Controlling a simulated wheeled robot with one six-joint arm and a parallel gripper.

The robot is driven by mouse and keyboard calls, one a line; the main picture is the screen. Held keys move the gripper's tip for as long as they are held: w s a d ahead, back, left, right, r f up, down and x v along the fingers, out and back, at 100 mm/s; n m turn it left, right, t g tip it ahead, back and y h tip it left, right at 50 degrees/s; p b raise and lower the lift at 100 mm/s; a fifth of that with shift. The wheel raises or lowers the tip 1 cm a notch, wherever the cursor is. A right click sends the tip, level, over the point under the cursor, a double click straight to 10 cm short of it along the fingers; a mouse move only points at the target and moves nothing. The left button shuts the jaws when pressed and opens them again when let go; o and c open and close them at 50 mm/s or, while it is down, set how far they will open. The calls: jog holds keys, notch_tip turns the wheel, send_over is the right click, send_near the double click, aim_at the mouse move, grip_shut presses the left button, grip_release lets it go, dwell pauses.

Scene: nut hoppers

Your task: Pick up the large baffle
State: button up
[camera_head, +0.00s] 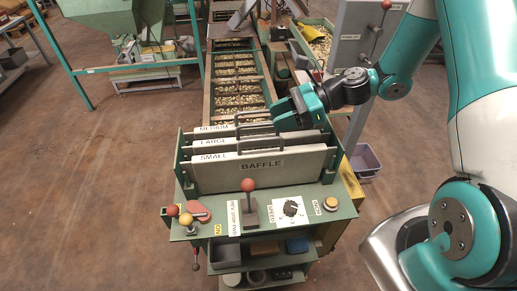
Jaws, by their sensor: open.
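The large baffle (215,142) is an upright grey board with a "LARGE" label, standing in the middle of a green rack. The medium baffle (214,128) stands behind it and the small baffle (262,170) in front of it. Each board seems to have a handle on its top edge. My gripper (283,113) is open, over the right part of the baffle tops, close to the handles. Its fingers partly cover the right end of the boards behind. I cannot tell whether it touches a handle.
A green control stand (270,218) with red-knobbed levers and a dial is in front of the rack. A conveyor (238,85) with nuts runs back behind it. A grey cabinet (352,50) stands at the back right and a purple bin (364,161) on the floor.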

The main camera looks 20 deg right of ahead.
aim_at(258, 146)
jog(key=p+x, duration=0.1)
jog(key=x, duration=0.3)
jog(key=shift+w+f, duration=0.2)
jog(key=shift+f, duration=0.05)
grip_shut()
jog(key=shift+r, duration=0.1)
dwell(1.0)
